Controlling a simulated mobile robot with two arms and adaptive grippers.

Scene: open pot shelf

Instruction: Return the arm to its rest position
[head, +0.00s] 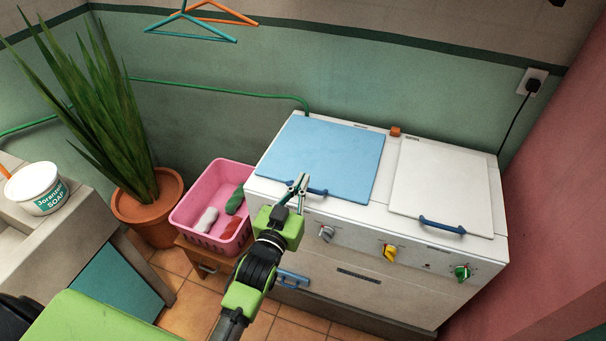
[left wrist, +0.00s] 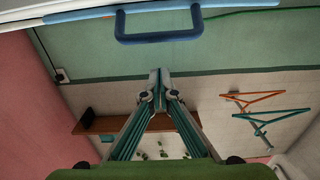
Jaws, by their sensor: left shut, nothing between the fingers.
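My left gripper (head: 300,184) is shut and empty. In the head view its fingertips overlap the front edge of the blue lid (head: 330,158) on the white twin-lid washing machine (head: 350,270), close to the lid's blue handle (head: 318,190). The left wrist view shows the two fingers (left wrist: 160,80) together, with a blue handle (left wrist: 158,36) beyond them and apart from them in the picture. Whether the fingers touch the lid or handle cannot be told from the head view. Both lids look closed. My right gripper is not in view.
The white lid (head: 445,185) is on the machine's right. A pink basket (head: 180,213) with cloths stands on a wooden stool left of the machine. A potted plant (head: 150,205) and a sink with a soap tub (head: 38,190) are further left. Hangers (head: 195,27) hang above.

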